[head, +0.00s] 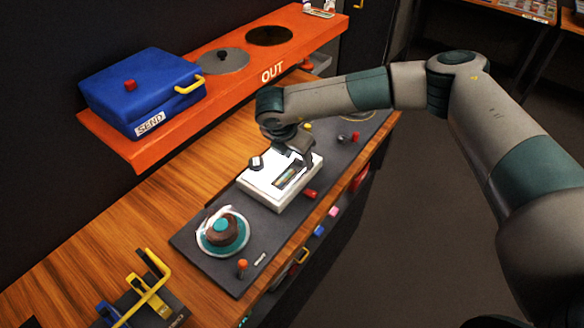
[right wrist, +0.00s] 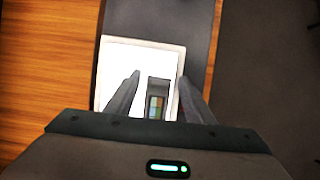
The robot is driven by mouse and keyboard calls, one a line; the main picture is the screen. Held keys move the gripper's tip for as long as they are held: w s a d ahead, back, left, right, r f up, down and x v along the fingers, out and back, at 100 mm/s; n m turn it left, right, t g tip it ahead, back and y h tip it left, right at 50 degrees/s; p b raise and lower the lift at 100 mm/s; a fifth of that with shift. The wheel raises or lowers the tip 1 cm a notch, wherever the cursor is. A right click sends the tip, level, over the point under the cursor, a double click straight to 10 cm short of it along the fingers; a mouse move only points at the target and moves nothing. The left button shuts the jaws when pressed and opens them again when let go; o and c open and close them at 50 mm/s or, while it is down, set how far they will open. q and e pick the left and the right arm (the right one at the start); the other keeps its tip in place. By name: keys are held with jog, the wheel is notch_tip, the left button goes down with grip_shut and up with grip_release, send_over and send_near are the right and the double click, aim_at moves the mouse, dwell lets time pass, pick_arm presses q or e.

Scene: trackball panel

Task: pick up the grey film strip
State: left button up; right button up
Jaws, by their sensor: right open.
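The grey film strip (head: 287,177) lies on a white light box (head: 258,188), with small coloured frames showing in its dark middle. In the right wrist view the strip (right wrist: 157,97) stands lengthwise between my two fingers, against the bright white top. My right gripper (head: 300,156) is over the light box, pointing down, open and with nothing in its jaws. Its fingers (right wrist: 160,77) are on either side of the strip; their exact height above it cannot be told. My left gripper is not in view.
The light box stands on a dark panel (head: 198,264) along a wooden counter (head: 163,204). A round brown-and-teal trackball unit (head: 223,231) is nearer. Small coloured knobs line the panel. Behind are an orange shelf (head: 130,153) and a blue SEND box (head: 140,88). Yellow handles (head: 150,285) stand at lower left.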

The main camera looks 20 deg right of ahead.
jog(key=shift+c, duration=0.2)
jog(key=c, duration=0.9)
jog(key=shift+r, duration=0.15)
jog(key=shift+r+b, duration=0.5)
jog(key=shift+b, duration=0.2)
notch_tip(320, 180, up, 2)
jog(key=shift+r+b, duration=0.1)
jog(key=shift+b, duration=0.75)
jog(key=s+d+r+b, duration=0.4)
jog(key=d+r, duration=0.3)
jog(key=d, duration=0.3)
jog(key=shift+s+d+r+b, duration=0.3)
jog(key=shift+s+d+b, duration=0.05)
jog(key=shift+b, duration=0.4)
